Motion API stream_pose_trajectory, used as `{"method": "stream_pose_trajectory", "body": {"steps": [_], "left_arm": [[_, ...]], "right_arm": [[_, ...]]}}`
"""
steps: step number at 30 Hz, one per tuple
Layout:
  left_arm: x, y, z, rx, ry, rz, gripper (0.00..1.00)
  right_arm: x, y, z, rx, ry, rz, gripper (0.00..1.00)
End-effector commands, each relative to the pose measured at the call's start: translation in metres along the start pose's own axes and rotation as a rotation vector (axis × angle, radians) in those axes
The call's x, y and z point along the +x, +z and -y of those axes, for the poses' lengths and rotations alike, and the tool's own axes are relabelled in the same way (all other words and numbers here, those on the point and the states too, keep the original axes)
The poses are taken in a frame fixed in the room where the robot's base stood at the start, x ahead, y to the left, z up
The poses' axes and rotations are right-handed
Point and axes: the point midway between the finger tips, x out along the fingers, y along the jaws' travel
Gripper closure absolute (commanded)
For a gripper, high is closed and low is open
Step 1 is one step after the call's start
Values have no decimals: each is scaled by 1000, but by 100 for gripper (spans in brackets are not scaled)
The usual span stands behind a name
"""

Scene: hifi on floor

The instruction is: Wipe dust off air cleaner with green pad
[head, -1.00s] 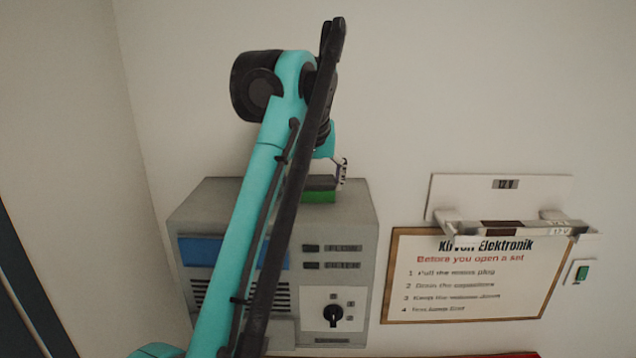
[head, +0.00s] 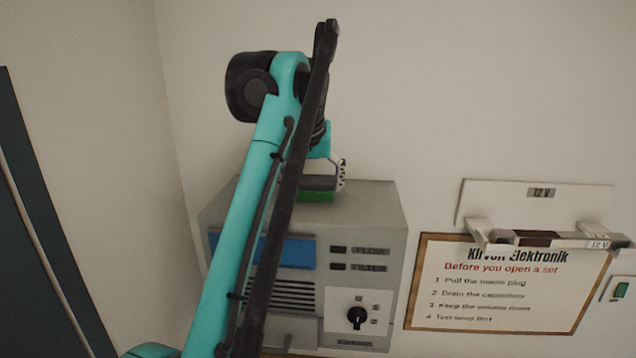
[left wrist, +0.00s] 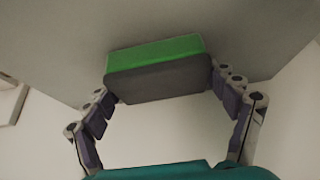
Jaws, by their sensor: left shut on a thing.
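The air cleaner (head: 385,240) is a grey box with a blue panel, vent slots and a black knob, standing against the wall. My left gripper (head: 325,180) is at its top, partly hidden behind my teal arm. It is shut on the green pad (head: 317,196), which has a dark grey backing. In the left wrist view the pad (left wrist: 155,54) is held between both fingers, its green side against or very near a grey surface (left wrist: 60,50). I cannot tell contact for sure. No dust can be made out. My right gripper is not in view.
A framed notice (head: 500,290) hangs right of the air cleaner. Above it a white wall bracket (head: 540,205) sticks out, holding a bar marked 12 V. A green switch (head: 621,290) is at the far right. The wall above the air cleaner is bare.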

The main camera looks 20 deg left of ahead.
Motion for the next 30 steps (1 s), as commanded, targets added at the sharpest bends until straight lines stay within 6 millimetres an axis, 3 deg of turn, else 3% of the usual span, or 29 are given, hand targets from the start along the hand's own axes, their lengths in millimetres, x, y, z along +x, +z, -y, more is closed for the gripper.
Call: {"method": "stream_pose_trajectory", "body": {"steps": [6,30], "left_arm": [[-1,-2,21,-2,0,0,47],[3,-2,66,0,1,-1,47]], "right_arm": [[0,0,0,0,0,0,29],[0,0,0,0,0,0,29]]}}
